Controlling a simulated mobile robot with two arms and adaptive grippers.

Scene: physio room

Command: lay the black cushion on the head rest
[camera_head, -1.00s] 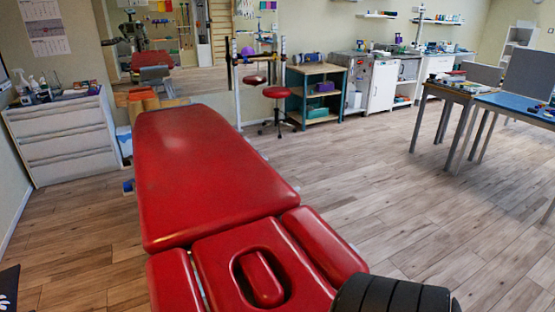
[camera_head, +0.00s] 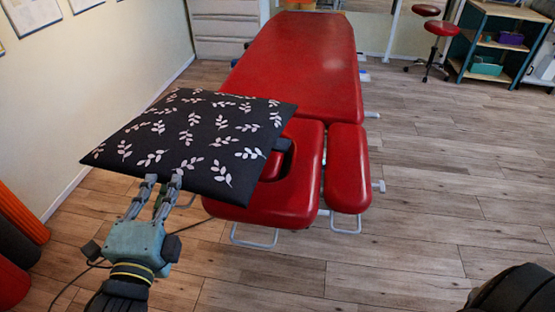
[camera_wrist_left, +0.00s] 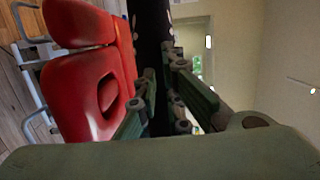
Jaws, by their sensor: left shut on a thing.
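The black cushion (camera_head: 190,135) with white leaf sprigs is held out flat, slightly tilted, in the head view. My left gripper (camera_head: 160,190) is shut on its near edge. The red head rest (camera_head: 308,165) with a face hole is at the near end of the treatment table. The cushion overlaps its left part in the picture and hides some of it. Whether they touch is unclear. In the left wrist view the cushion (camera_wrist_left: 152,40) is a dark band between the fingers, beside the head rest (camera_wrist_left: 85,85). My right gripper is out of view.
The red treatment table (camera_head: 300,55) stretches away behind the head rest. A red side pad (camera_head: 347,165) flanks it on the right. Red and dark rolls (camera_head: 20,215) stand at the left edge. Stools (camera_head: 440,28) and a shelf (camera_head: 495,40) are at the back right. The wooden floor at right is clear.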

